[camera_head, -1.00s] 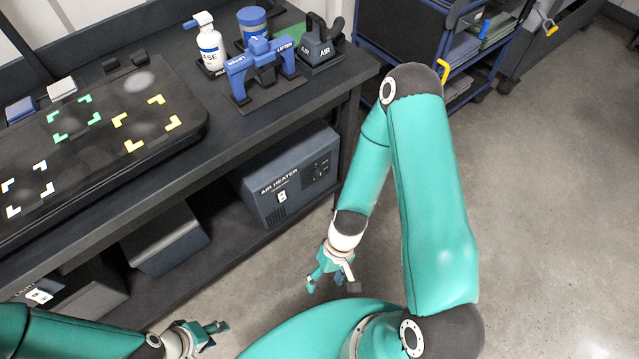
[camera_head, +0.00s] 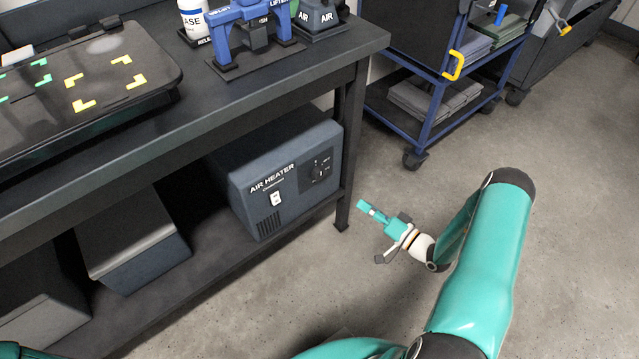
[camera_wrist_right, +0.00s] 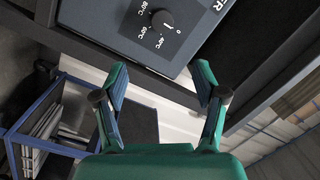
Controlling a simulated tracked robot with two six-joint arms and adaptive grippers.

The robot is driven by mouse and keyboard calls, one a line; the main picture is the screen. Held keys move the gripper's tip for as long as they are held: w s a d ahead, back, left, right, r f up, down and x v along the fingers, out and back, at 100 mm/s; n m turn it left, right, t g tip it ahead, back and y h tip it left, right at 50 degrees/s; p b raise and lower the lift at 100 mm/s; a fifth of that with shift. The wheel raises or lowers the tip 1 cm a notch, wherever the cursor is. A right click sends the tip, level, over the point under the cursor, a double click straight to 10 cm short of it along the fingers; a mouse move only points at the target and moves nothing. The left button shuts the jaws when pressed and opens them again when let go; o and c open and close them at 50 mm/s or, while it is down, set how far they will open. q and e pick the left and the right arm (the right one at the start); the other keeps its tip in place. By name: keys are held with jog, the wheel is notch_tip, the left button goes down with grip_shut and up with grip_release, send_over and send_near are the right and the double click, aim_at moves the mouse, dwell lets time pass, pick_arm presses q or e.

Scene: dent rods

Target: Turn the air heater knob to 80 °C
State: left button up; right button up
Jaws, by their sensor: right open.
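The air heater (camera_head: 285,175) is a blue-grey box on the lower shelf, with its labelled front toward me. Its dark round knob (camera_head: 320,170) is on the right of that front. In the right wrist view the knob (camera_wrist_right: 163,20) shows larger at the top, with °C labels around it; its white mark appears to point to the lower right, away from the °C labels. My right gripper (camera_head: 374,214) is open and empty, right of the heater and apart from it. In the wrist view its fingers (camera_wrist_right: 160,78) are spread below the knob, not touching it. My left gripper is out of view.
The table leg (camera_head: 350,150) stands between the heater and my right gripper in the head view. Another grey box (camera_head: 130,235) sits left on the shelf. A blue cart (camera_head: 435,115) stands at the back. The floor (camera_head: 570,230) at right is clear.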

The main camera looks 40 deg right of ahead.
aim_at(322, 176)
jog(key=b+x, duration=0.1)
jog(key=x, duration=1.5)
jog(key=shift+a+b, duration=0.15)
jog(key=shift+b, duration=0.2)
